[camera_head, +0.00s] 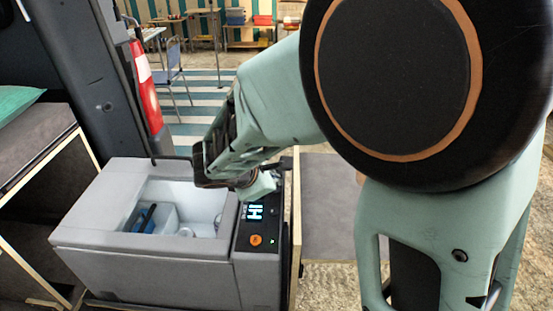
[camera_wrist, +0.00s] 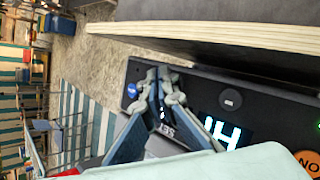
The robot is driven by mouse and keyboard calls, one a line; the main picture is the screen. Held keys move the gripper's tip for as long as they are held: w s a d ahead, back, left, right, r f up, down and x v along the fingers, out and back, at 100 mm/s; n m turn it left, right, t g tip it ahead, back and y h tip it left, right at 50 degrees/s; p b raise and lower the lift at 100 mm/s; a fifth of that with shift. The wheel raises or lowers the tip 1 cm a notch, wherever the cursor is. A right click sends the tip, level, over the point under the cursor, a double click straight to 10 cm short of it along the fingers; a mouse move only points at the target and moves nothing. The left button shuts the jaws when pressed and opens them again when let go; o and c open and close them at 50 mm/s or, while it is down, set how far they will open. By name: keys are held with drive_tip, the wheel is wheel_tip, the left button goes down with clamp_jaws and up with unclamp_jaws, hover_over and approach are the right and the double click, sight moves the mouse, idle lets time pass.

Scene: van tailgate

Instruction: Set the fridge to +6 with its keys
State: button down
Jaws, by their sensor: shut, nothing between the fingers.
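The grey fridge (camera_head: 150,262) stands open-topped at the lower left of the head view, with a black control panel (camera_head: 244,268) on its right side. My gripper (camera_wrist: 165,78) is shut and empty over the panel, by the "SET" lettering; contact is unclear.
A wooden-edged board (camera_wrist: 200,32) runs close beside the panel. Items, including a blue-topped one (camera_head: 146,218), lie inside the fridge. A grey surface (camera_head: 328,205) lies to the right, partly behind my arm.

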drive_tip(key=shift+f, duration=0.15)
drive_tip(key=shift+f+b, duration=0.25)
drive_tip(key=shift+b, duration=0.2)
drive_tip(key=shift+f+b, duration=0.4)
drive_tip(key=shift+b, duration=0.1)
idle(0.3)
idle(0.3)
drive_tip(key=shift+r+p, duration=0.6)
drive_tip(key=shift+r, duration=0.2)
wheel_tip(320, 180, up, 5)
drive_tip(key=p, duration=0.4)
drive_tip(key=shift+r, duration=0.1)
idle(1.7)
